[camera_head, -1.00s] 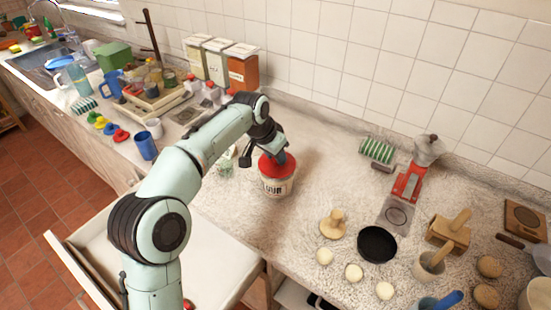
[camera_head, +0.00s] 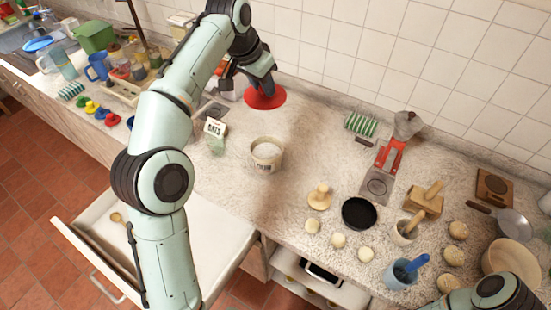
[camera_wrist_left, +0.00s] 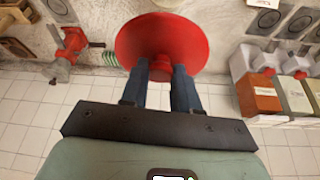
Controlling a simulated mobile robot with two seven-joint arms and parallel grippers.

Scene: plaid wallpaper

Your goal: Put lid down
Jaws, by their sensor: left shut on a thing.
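The red round lid (camera_head: 266,98) is in my left gripper (camera_head: 264,84), towards the back of the counter in the head view. In the left wrist view the two fingers (camera_wrist_left: 173,82) are shut on the lid's knob, with the lid's red disc (camera_wrist_left: 163,38) beyond them. I cannot tell whether the lid touches the counter. The white canister (camera_head: 266,155) stands open and upright on the counter, in front of the lid, with pale contents showing. My right gripper is not in view; only part of my right arm shows at the lower right.
A small OATS card (camera_head: 215,128) stands left of the canister. A black pan (camera_head: 360,212), a wooden stamp (camera_head: 318,197) and several dough balls lie to the right. A red press (camera_head: 388,160) stands at the back right. Counter between canister and press is clear. A drawer (camera_head: 200,235) is open below.

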